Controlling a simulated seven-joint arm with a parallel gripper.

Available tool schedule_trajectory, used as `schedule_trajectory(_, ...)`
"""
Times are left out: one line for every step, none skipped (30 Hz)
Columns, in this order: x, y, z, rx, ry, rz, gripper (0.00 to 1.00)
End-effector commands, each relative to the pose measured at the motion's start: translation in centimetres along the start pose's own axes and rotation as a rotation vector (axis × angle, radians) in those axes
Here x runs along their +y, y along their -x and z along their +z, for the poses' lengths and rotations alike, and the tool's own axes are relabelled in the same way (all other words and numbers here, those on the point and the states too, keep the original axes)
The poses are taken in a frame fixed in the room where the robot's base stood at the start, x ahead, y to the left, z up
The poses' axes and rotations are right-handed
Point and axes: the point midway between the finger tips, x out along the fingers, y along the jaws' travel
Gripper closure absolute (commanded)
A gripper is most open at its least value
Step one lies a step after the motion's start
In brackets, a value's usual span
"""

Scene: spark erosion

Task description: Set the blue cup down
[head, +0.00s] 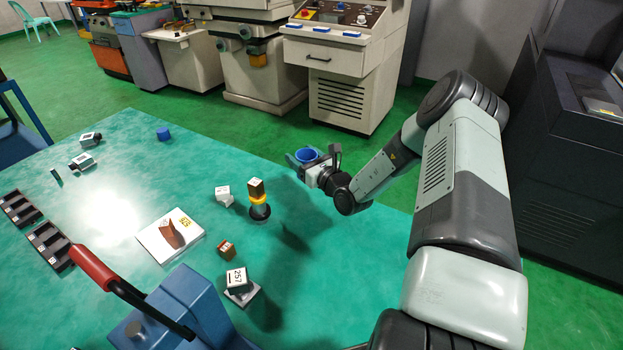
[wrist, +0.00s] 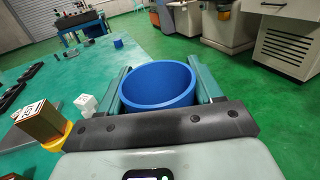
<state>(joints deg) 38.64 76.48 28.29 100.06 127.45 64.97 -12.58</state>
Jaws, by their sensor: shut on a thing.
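The blue cup (head: 307,155) is held upright between the fingers of my gripper (head: 308,164), near the far right edge of the green table in the head view. In the wrist view the cup (wrist: 158,84) fills the space between both fingers, and its open rim faces up. The cup looks empty inside as far as I can see. My gripper is shut on it. The cup's base is hidden, so I cannot tell its height over the table (head: 330,232).
A wooden block (head: 257,187) stands on a yellow and black stand, left of my gripper. A white cube (head: 223,195) is beside it. A blue machine with a red handle (head: 92,268) is at front left. Table right of the stand is clear.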

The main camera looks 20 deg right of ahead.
Motion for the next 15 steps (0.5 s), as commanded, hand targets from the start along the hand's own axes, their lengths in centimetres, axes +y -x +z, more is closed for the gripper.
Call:
schedule_trajectory(-0.9,1.0,0.4,0.001,0.004,-0.006,0.65)
schedule_trajectory(-1.5,1.7,0.5,0.001,0.007,-0.008,0.65)
schedule_trajectory(-2.3,2.8,0.7,0.001,0.009,-0.008,0.65)
schedule_trajectory(-2.9,3.7,0.7,0.0,0.01,-0.009,0.65)
schedule_trajectory(-3.5,4.7,0.8,0.0,0.01,-0.009,0.65)
schedule_trajectory(-4.2,5.9,0.8,0.0,0.01,-0.009,0.65)
schedule_trajectory(-4.7,6.8,0.8,0.0,0.01,-0.008,0.65)
schedule_trajectory(-5.1,7.6,0.9,-0.001,0.01,-0.008,0.65)
schedule_trajectory(-5.6,8.7,0.8,0.001,0.008,-0.007,0.65)
schedule_trajectory(-5.9,9.4,0.9,0.001,0.006,-0.006,0.65)
schedule_trajectory(-6.2,10.0,0.9,0.0,0.005,-0.005,0.65)
schedule_trajectory(-6.5,10.7,0.9,0.001,0.004,-0.005,0.65)
schedule_trajectory(-6.6,11.0,0.7,0.002,0.003,-0.003,0.65)
schedule_trajectory(-6.7,11.3,0.5,0.002,0.001,-0.003,0.65)
schedule_trajectory(-6.7,11.5,-0.1,0.002,-0.002,-0.003,0.65)
